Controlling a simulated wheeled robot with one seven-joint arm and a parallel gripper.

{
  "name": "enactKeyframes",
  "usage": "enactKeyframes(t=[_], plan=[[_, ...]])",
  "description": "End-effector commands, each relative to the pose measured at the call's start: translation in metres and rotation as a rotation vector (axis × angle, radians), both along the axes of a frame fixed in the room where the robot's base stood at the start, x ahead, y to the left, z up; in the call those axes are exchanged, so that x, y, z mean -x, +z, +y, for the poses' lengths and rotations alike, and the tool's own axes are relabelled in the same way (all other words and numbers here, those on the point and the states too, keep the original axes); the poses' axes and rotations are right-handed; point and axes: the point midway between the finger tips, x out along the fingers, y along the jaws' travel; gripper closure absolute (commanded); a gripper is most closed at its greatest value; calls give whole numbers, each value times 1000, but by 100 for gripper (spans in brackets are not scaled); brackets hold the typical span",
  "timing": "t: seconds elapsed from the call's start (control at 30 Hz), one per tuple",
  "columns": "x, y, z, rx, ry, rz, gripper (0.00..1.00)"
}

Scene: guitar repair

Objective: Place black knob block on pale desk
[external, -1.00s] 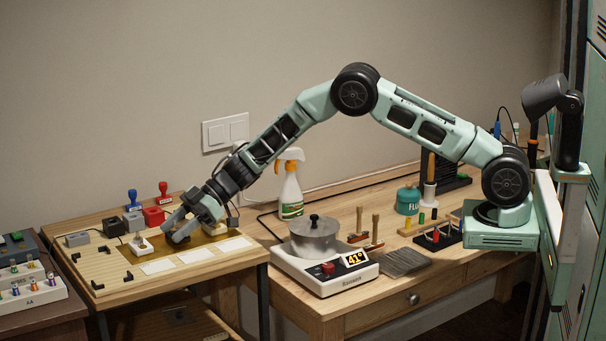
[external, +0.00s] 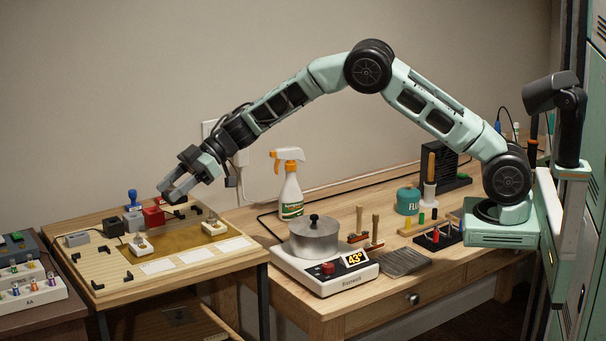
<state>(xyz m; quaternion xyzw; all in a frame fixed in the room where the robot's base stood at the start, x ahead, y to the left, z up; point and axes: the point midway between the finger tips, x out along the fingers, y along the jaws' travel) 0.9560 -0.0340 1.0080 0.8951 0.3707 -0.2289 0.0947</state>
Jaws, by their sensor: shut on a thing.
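My gripper (external: 173,193) is raised above the back of the wooden fixture board (external: 120,282) on the left table. It points down and left. A plain black block (external: 113,228) stands at the back left. The pale wooden desk (external: 349,312) is to the right, below my arm.
A grey block (external: 76,239), a red block (external: 153,216) and a blue stamp (external: 132,198) stand on the left table. On the desk are a scale (external: 325,279) with a pot (external: 314,240), a spray bottle (external: 290,193) and several tools. The desk's front edge has narrow bare strips.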

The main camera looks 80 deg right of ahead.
Motion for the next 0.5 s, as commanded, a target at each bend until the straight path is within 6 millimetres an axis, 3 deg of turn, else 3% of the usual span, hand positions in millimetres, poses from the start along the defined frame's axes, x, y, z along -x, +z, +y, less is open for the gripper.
enactKeyframes(t=[0.17,0.37,0.5], plan=[[-1,17,0,1,1,-5,74],[0,52,0,1,2,-6,74],[-11,41,-23,0,-95,1,74]])
